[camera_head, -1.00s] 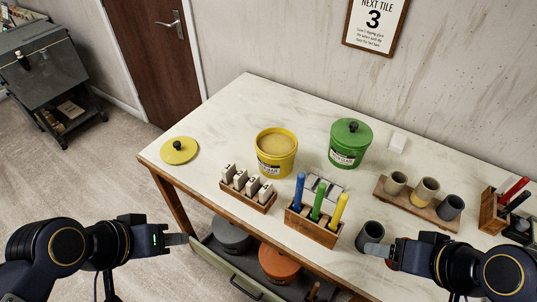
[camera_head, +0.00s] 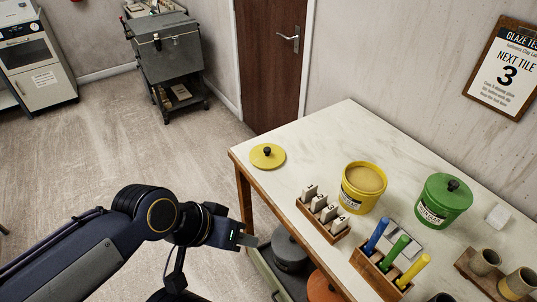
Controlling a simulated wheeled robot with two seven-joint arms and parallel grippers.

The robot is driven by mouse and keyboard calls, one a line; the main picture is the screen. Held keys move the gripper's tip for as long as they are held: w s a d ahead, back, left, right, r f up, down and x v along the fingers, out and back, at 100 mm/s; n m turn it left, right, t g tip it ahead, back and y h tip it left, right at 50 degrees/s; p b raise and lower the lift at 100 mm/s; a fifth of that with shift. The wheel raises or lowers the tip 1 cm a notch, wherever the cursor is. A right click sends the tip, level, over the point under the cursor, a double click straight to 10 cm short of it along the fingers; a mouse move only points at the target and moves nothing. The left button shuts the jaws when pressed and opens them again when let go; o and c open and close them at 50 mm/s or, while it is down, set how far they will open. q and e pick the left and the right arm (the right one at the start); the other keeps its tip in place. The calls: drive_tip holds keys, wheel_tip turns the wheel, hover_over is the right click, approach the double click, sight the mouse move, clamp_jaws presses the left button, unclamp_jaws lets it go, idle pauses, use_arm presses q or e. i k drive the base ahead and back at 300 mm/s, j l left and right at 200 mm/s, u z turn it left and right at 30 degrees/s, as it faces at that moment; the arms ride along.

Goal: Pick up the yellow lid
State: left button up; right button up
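The yellow lid (camera_head: 267,156) is a round flat disc with a dark knob on top. It lies on the far left corner of the white table (camera_head: 330,130), apart from the open yellow tub (camera_head: 362,188). My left gripper (camera_head: 246,239) is in front of the table's left edge, below and nearer than the lid, and touches nothing that I can see. Its fingers look close together, but the view does not show whether they are shut. My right gripper is out of the picture.
A wooden rack of tile samples (camera_head: 322,219), a holder with blue, green and yellow tools (camera_head: 378,275) and a green lidded tub (camera_head: 444,201) stand to the lid's right. Below the table are a grey lidded pot (camera_head: 288,252) and an orange one (camera_head: 322,288). Open floor lies left.

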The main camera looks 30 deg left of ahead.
sight(265, 156)
drive_tip(key=k, duration=0.4)
drive_tip(key=z, duration=0.45)
drive_tip(key=k+z, duration=0.15)
drive_tip(key=z, duration=0.7)
drive_tip(key=j, duration=1.35)
drive_tip(key=k+j+z, duration=0.1)
drive_tip(key=j, duration=1.3)
